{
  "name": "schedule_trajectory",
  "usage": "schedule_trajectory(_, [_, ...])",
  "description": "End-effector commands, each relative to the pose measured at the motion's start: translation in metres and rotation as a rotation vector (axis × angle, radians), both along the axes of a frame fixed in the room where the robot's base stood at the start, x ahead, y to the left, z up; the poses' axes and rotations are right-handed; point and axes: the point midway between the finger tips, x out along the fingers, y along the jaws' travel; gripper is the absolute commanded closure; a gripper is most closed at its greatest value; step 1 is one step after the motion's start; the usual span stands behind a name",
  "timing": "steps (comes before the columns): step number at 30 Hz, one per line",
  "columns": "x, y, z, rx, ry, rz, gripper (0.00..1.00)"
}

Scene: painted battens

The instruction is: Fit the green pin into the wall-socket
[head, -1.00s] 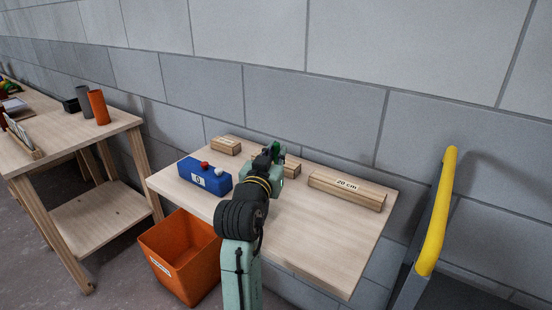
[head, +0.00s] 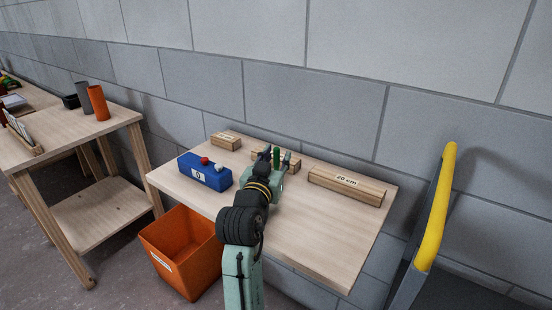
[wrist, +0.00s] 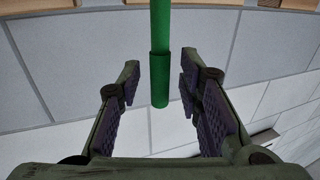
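The green pin (head: 277,153) stands upright at the middle wooden block (head: 294,164), near the wall side of the table. My gripper (head: 275,161) is in front of that block and hides much of it. In the wrist view the green pin (wrist: 159,75) runs between my two spread fingers (wrist: 160,98), with a gap on both sides. The gripper is open and holds nothing. The pin's thicker part ends between the fingers; its thinner part runs out of the top of the view. I cannot tell where its other end sits; no socket hole shows.
A batten marked 20 cm (head: 346,186) lies at the right, and a small labelled block (head: 226,141) at the back left. An orange bin (head: 180,255) is below. The table's front right is clear.

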Motion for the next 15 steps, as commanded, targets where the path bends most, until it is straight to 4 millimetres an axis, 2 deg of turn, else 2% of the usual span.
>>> schedule_trajectory(8, [0.000, 0.000, 0.007, 0.001, -0.001, 0.000, 0.67])
schedule_trajectory(11, [-0.012, 0.005, 0.002, 0.001, -0.001, 0.002, 0.67])
schedule_trajectory(15, [-0.040, 0.014, 0.001, 0.000, -0.003, 0.003, 0.67])
